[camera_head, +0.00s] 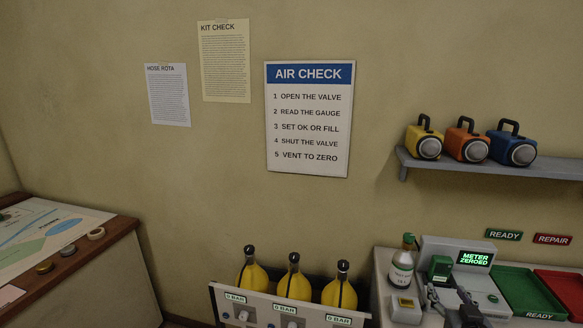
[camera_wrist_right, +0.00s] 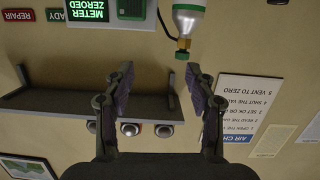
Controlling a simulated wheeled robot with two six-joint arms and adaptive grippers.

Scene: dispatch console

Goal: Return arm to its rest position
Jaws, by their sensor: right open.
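My right gripper (camera_head: 449,293) shows at the lower right of the head view, in front of the grey meter unit on the console. In the right wrist view, which is upside down, the right gripper (camera_wrist_right: 160,82) has its two fingers spread apart with nothing between them. A white bottle with a green collar (camera_head: 402,268) stands left of the gripper; the bottle (camera_wrist_right: 187,22) also shows beyond the fingers in the wrist view. The meter display (camera_head: 475,258) reads METER ZEROED. My left gripper is not in view.
Several yellow cylinders (camera_head: 294,280) stand in a rack with 0 BAR displays. A green tray (camera_head: 525,288) and a red tray (camera_head: 566,283) lie at the right. A wall shelf (camera_head: 490,164) holds three lamps. A side table (camera_head: 108,242) is at the left.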

